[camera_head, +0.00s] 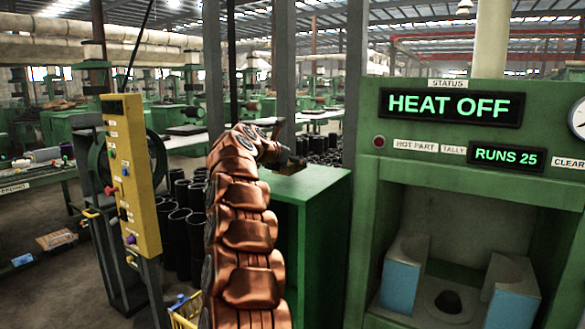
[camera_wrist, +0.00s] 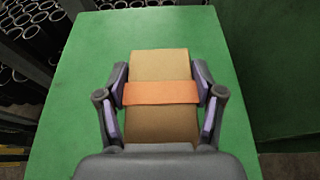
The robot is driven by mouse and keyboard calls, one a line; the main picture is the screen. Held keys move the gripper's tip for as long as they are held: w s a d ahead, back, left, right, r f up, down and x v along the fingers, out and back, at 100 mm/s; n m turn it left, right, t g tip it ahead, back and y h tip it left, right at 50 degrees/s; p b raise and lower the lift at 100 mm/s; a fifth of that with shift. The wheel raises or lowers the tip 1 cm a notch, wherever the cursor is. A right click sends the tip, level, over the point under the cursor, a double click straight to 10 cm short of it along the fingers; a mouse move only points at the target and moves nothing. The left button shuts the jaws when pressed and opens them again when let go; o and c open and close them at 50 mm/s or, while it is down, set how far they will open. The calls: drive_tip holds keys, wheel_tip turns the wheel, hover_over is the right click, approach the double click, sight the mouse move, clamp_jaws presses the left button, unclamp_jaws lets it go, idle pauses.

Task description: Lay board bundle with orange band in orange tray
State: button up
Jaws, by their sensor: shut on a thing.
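In the wrist view, the board bundle (camera_wrist: 160,67) is a tan block with an orange band (camera_wrist: 160,94) around its middle. My gripper (camera_wrist: 160,92) is shut on it, one finger against each side near the band. Its lower end is partly hidden by the gripper body. The bundle is over a green top; I cannot tell whether it touches. In the head view, my gripper (camera_head: 290,160) is small and dark at the end of my copper-coloured arm, over the green cabinet. The bundle cannot be made out there. I cannot pick out an orange tray in either view.
The green cabinet top (camera_head: 318,184) is otherwise bare around the bundle. Several black sleeves (camera_head: 180,228) stand on the floor to its left. A green machine (camera_head: 450,180) reading HEAT OFF rises on the right. A yellow control panel (camera_head: 131,170) stands at left.

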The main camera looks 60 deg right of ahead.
sight(292, 181)
drive_tip(key=shift+w+d+f, duration=0.1)
drive_tip(key=shift+w+d, duration=0.05)
drive_tip(key=shift+d, duration=0.35)
drive_tip(key=shift+a+f, duration=0.1)
drive_tip(key=shift+f, duration=1.6)
drive_tip(key=shift+f, duration=0.1)
drive_tip(key=shift+f, duration=0.15)
drive_tip(key=o, duration=1.2)
